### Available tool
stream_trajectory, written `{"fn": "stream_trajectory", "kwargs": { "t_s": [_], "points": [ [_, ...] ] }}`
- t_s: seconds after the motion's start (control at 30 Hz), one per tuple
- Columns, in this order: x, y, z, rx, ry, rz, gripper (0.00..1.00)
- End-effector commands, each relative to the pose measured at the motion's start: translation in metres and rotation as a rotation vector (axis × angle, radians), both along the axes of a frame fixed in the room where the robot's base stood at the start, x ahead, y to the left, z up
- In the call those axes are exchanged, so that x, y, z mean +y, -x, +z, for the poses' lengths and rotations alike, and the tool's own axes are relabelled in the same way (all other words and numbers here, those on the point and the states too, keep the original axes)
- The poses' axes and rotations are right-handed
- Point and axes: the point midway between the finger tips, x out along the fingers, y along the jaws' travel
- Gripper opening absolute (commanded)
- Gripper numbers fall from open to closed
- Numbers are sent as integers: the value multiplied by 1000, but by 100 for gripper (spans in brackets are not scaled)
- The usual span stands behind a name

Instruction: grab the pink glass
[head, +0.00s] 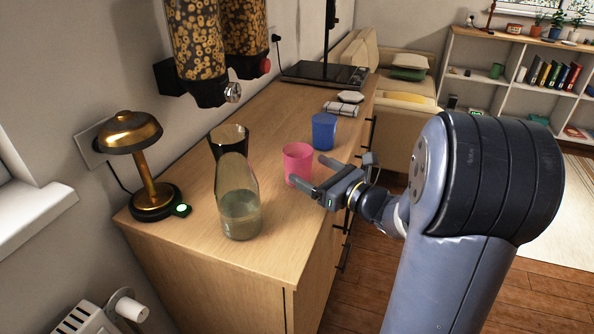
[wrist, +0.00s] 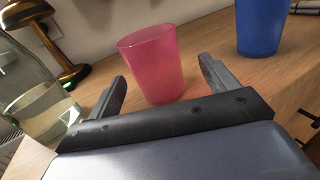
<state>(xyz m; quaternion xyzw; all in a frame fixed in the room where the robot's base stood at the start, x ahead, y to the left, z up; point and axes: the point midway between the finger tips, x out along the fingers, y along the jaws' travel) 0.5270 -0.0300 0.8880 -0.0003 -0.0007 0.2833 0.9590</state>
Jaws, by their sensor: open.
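The pink glass (head: 297,163) stands upright on the wooden counter, between a carafe and a blue glass. In the wrist view the pink glass (wrist: 153,64) stands just beyond my gripper, near the middle of the gap between the fingers. My gripper (head: 313,175) is open and empty at the right side of the glass, over the counter's front edge. In the wrist view the two fingers of my gripper (wrist: 161,82) are spread wide. The head view does not show clearly whether a finger touches the glass.
A glass carafe (head: 239,195) with liquid stands left of the pink glass. A blue glass (head: 324,131) stands behind it to the right. A brass lamp (head: 148,165) is at the left, and cereal dispensers (head: 197,50) hang above the counter (head: 185,259).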

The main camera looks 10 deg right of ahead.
Motion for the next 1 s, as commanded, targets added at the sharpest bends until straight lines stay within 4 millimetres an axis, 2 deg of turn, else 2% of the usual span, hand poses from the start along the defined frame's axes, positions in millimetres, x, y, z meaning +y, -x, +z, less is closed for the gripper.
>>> {"fn": "stream_trajectory", "kwargs": {
  "t_s": [0.27, 0.43, 0.6, 0.87, 1.0],
  "points": [
    [13, -16, 1, 1, 0, 2, 82],
    [31, -33, 5, 0, 0, 4, 82],
    [39, -49, 5, 1, 0, 1, 82],
    [40, -51, 5, 1, 0, -1, 82],
    [40, -50, 5, 1, 0, -1, 70]
  ]
}}
